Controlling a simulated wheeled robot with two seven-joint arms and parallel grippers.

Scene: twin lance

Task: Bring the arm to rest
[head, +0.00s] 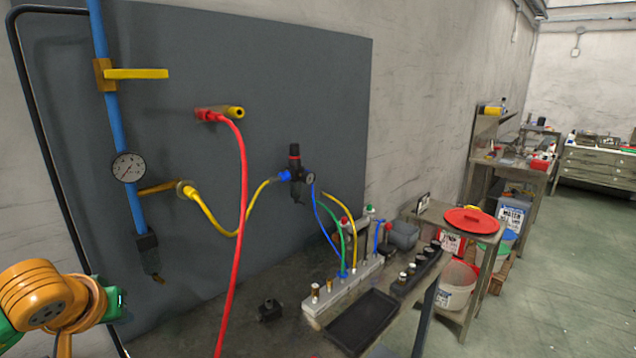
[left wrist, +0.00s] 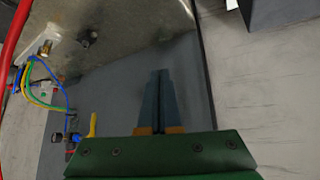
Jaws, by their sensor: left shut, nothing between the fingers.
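My left arm (head: 50,298), orange and green, enters the head view at the lower left corner, in front of the grey panel. Its fingers cannot be made out there. In the left wrist view my left gripper (left wrist: 160,75) shows beyond its green body. Its two blue-grey fingers lie together with nothing between them. They appear apart from the panel and the bench. My right gripper is in neither view.
A grey panel (head: 300,90) bears a blue pipe (head: 107,120) with a gauge (head: 128,167). A red hose (head: 241,220) hangs in front. A yellow hose (head: 215,228) leads to a black regulator (head: 297,180). A black tray (head: 362,320) and fittings are on the bench. Open floor (head: 560,270) lies right.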

